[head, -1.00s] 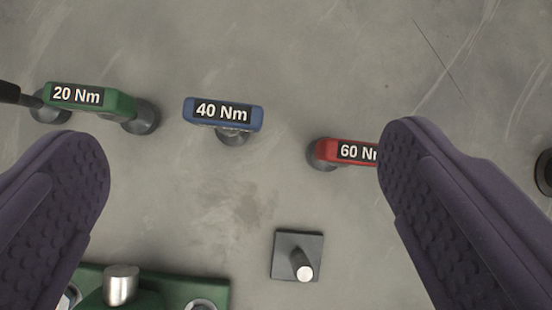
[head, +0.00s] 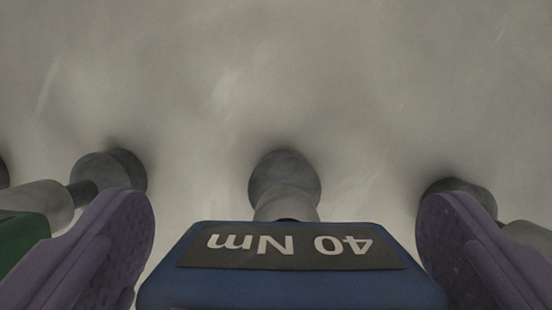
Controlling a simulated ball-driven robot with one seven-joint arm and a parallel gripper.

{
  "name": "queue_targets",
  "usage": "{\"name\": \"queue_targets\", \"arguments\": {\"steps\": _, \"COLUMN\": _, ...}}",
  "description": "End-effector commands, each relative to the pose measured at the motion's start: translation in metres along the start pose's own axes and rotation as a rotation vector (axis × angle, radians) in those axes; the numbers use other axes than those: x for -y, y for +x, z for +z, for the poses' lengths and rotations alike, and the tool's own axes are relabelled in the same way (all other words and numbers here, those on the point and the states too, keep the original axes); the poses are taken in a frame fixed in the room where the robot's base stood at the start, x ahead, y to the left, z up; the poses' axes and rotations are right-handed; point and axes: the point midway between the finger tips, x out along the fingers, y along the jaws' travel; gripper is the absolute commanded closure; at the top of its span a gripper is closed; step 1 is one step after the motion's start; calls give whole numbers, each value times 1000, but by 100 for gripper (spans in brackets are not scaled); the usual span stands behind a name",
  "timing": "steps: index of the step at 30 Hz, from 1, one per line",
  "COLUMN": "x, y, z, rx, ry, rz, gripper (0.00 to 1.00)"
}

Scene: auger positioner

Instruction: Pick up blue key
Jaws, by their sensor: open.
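The blue key (head: 290,291) lies at the bottom middle of the head view, close to the camera. Its dark label reads "40 Nm" upside down. A grey shaft runs from it to a dark round holder (head: 284,176) on the grey surface. My gripper (head: 283,245) is open, with one purple finger on each side of the key. The left finger is close to the key's left end and the right finger is close to its right end. I cannot tell whether either touches it. The key's near edge is cut off by the frame.
The green key (head: 22,240) is at the left edge, beside my left finger, with a dark round holder (head: 110,170) near it. Another dark holder (head: 458,190) and a grey shaft (head: 530,237) sit by my right finger. The grey surface (head: 280,70) beyond is clear.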

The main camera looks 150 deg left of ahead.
Motion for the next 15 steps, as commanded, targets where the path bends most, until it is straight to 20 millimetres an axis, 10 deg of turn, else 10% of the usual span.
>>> {"name": "queue_targets", "arguments": {"steps": 8, "x": 0, "y": 8, "z": -1, "rx": -2, "ry": 0, "rz": 0, "gripper": 0}}
{"name": "queue_targets", "arguments": {"steps": 15, "x": 0, "y": 8, "z": -1, "rx": -2, "ry": 0, "rz": 0, "gripper": 55}}
